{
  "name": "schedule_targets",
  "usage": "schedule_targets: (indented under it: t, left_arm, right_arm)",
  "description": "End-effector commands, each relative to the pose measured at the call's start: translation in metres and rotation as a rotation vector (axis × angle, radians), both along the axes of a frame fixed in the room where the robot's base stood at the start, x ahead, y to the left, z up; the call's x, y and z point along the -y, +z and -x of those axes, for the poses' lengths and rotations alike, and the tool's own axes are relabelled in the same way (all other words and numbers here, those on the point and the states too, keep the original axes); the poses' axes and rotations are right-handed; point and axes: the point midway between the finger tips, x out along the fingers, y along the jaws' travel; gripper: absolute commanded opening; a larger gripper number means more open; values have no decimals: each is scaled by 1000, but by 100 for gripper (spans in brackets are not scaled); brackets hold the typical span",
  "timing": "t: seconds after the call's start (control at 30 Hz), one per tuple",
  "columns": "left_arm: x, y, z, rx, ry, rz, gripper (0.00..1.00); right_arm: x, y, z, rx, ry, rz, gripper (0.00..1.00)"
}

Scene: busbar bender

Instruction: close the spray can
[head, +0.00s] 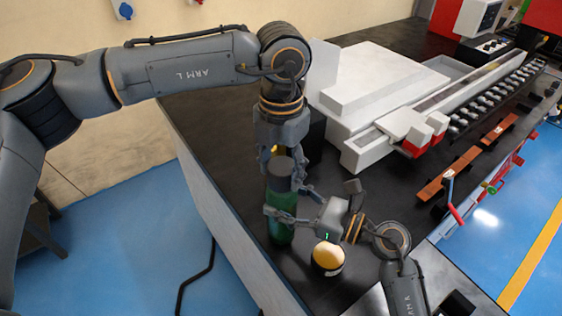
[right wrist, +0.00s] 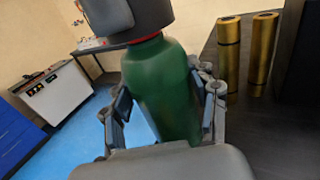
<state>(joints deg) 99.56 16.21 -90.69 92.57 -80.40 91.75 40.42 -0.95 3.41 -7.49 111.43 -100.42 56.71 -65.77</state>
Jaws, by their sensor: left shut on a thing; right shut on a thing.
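The spray can (head: 281,228) is a green bottle standing upright near the left edge of the dark bench; it fills the middle of the right wrist view (right wrist: 165,85). A dark cap (head: 279,167) is at its top, with a thin red line under it in the right wrist view (right wrist: 145,18). Whether the cap is fully seated I cannot tell. My left gripper (head: 284,172) comes down from above and is shut on the cap. My right gripper (head: 290,204) reaches in from the right, its fingers on both sides of the green body, shut on it.
A round item with a yellow-orange top (head: 328,256) stands below my right gripper. Two gold cylinders (right wrist: 229,60) (right wrist: 263,48) stand right of the can in the right wrist view. A white machine (head: 375,95) fills the bench behind. Blue floor (head: 130,240) lies left.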

Motion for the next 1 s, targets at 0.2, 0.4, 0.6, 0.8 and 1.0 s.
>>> schedule_targets:
  t: [0.2,0.4,0.6,0.8,1.0]
  left_arm:
    - [0,-3,0,1,0,-1,42]
    - [0,-3,0,0,0,0,42]
    - [0,-3,0,0,0,0,42]
    - [0,-7,0,-1,0,-1,42]
    - [0,-11,0,-1,0,-1,42]
  right_arm:
    - [0,0,0,0,0,-1,2]
    - [0,0,0,0,0,-1,2]
    - [0,0,0,0,0,-1,2]
    - [0,0,0,0,0,-1,2]
    - [0,0,0,0,0,-1,2]
